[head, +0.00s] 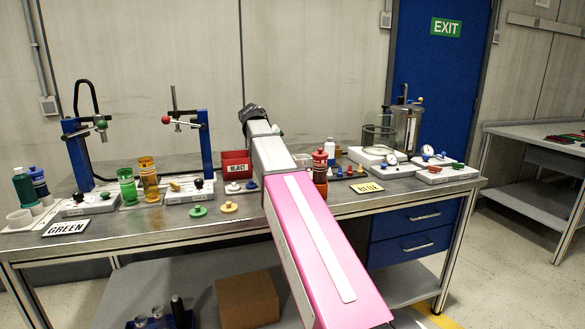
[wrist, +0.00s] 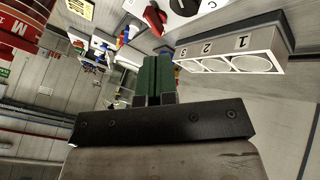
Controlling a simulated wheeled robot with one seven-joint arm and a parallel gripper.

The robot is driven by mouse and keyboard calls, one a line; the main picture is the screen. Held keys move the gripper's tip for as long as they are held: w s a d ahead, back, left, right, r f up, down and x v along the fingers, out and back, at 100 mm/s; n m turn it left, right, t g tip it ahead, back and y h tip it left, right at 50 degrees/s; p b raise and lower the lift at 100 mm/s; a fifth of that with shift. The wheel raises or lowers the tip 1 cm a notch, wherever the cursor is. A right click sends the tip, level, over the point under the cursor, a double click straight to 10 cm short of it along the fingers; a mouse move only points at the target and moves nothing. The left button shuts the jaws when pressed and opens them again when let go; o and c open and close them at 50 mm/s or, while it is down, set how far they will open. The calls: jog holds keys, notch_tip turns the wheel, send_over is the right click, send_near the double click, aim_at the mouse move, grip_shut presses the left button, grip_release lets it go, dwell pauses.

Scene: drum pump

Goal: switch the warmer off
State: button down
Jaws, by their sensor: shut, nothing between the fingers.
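My gripper (wrist: 157,62) shows in the wrist view as two green fingers pressed together, shut and empty. In the head view my arm reaches over the bench, and its fingers are hidden there. In the wrist view a white unit with a dark round knob marking (wrist: 186,5) and a red knob (wrist: 154,18) stands at the top, cut off by the frame edge. It may be the warmer, but I cannot tell for sure. The red knob is beyond the fingertips, apart from them. I cannot read the knob's setting.
A white rack (wrist: 235,55) numbered 1, 2, 3 is close right of the fingers in the wrist view. On the bench (head: 150,222) stand a red REJECT bin (head: 236,165), green bottle (head: 127,186), orange bottle (head: 149,179) and gauge units (head: 392,160). The bench's front strip is mostly clear.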

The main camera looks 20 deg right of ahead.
jog(key=shift+f, duration=0.1)
jog(key=x, duration=1)
jog(key=shift+s+d+n+t, duration=0.1)
jog(key=shift+s+n+t, duration=0.35)
jog(key=shift+n, duration=0.3)
jog(key=shift+s+d+n+t, duration=0.15)
jog(key=shift+s+n+t, duration=0.25)
jog(key=shift+n, duration=0.35)
jog(key=shift+w, duration=0.2)
jog(key=shift+w+a, duration=0.1)
jog(key=shift+w, duration=0.65)
